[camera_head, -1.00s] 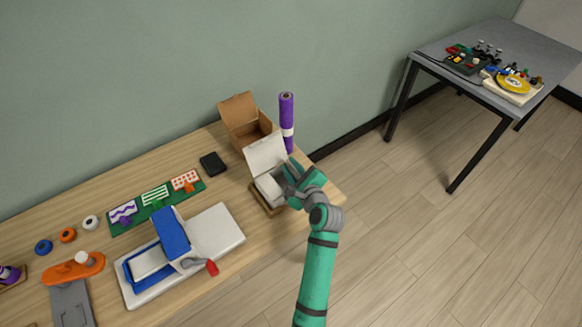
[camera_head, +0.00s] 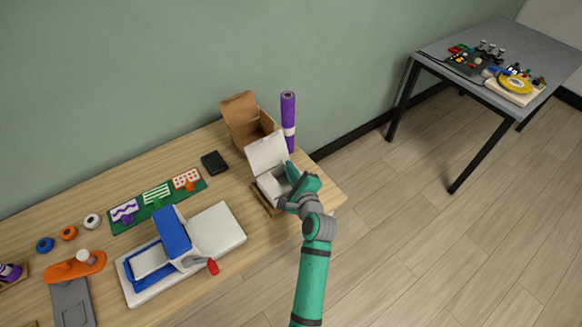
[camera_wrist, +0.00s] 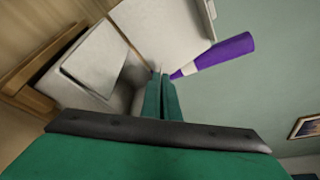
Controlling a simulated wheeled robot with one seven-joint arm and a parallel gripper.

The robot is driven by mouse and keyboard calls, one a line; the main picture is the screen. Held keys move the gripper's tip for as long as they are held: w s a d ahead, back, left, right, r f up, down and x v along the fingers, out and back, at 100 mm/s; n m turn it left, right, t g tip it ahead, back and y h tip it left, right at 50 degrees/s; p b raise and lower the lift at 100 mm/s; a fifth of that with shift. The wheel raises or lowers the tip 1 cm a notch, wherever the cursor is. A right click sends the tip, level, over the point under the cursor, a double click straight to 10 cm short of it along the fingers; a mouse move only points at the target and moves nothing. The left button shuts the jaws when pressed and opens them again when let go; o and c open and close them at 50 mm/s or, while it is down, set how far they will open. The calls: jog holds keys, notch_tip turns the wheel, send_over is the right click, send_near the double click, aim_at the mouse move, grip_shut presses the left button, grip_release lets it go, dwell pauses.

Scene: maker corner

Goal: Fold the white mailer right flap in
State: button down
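The white mailer (camera_head: 267,152) stands on the wooden table with its lid raised at the back; in the wrist view its lid (camera_wrist: 165,25) also shows. A white flap (camera_wrist: 95,62) lies folded over part of the box opening, on the left in the wrist view. My gripper (camera_head: 303,182) is at the mailer's right side. In the wrist view its green fingers (camera_wrist: 162,95) are close together near the mailer's right edge; I cannot tell whether they touch it. Nothing shows clearly between them. The right flap is largely hidden by my gripper.
A brown open carton (camera_head: 247,118) and a purple roll (camera_head: 288,120) stand behind the mailer. A wooden tray (camera_head: 262,203) lies under it. A black box (camera_head: 214,162) and a blue-and-white press (camera_head: 172,235) are to the left. The table's right edge is close to my gripper.

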jog(key=shift+s+a+f+n+t+h, duration=0.15)
jog(key=shift+f+n+t, duration=0.15)
jog(key=shift+n, duration=0.25)
jog(key=shift+s+a+f+n+t+h, duration=0.15)
jog(key=shift+f+n+t, duration=0.15)
jog(key=shift+n, duration=0.25)
jog(key=shift+w, duration=0.1)
jog(key=c, duration=2)
grip_release()
